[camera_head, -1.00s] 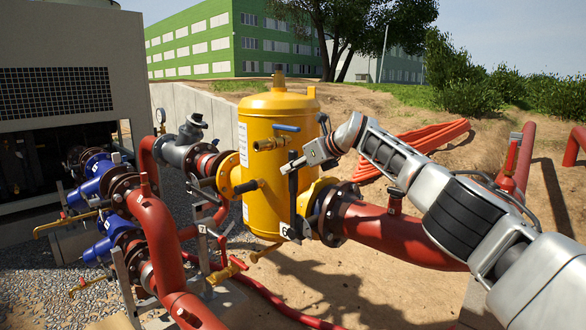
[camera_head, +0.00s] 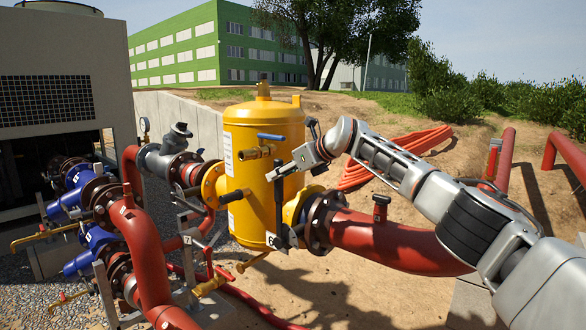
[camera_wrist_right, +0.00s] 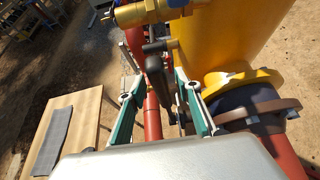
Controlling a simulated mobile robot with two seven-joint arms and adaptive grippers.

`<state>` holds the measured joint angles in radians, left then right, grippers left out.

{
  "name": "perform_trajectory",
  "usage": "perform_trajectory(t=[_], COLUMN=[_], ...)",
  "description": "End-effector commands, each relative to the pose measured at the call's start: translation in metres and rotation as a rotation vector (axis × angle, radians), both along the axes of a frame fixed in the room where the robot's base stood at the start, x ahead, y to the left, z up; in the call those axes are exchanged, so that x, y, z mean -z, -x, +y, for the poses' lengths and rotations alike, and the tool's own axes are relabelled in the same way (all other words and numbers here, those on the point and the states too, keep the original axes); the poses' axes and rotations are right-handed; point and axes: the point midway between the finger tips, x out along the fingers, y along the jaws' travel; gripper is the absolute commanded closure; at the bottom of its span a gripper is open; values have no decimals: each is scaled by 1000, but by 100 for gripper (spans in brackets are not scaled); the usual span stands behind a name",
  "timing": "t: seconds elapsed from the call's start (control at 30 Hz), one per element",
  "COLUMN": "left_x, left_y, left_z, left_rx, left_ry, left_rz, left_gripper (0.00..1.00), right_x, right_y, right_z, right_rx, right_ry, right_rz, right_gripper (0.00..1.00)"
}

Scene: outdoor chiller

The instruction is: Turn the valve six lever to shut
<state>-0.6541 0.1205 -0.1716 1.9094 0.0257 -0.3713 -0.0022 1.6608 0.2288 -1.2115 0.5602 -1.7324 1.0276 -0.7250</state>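The valve six lever (camera_head: 279,208) is a black handle standing about upright in front of the yellow tank, beside a white plate marked 6 (camera_head: 271,240). My right gripper (camera_head: 283,169) comes in from the right, with its fingers at the lever's upper end. In the right wrist view, the teal-edged fingers of the right gripper (camera_wrist_right: 162,110) are spread apart. The dark lever (camera_wrist_right: 155,78) shows between them, with gaps visible on both sides. The lever's lower part is partly hidden there. My left gripper is not in view.
The yellow tank (camera_head: 262,150) stands close behind the lever. A red pipe (camera_head: 390,240) with a dark flange lies to its right, under my right arm. A brass valve with a blue handle (camera_head: 270,137) sits above. Plate 7 (camera_head: 187,240) and more pipes are at left.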

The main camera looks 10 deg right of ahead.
Motion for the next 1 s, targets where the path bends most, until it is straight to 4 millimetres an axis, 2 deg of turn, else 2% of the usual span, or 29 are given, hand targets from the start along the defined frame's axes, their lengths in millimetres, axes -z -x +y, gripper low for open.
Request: perform_trajectory(t=[0.6, 1.0], left_x=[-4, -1], left_y=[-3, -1], left_z=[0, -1], left_rx=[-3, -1], left_ry=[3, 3], left_rz=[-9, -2], left_gripper=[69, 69], right_x=[-26, -28], right_y=[37, 40], right_z=[-26, -28], right_rx=[-2, -1], right_ry=[2, 0], right_rz=[2, 4], right_gripper=[67, 67])
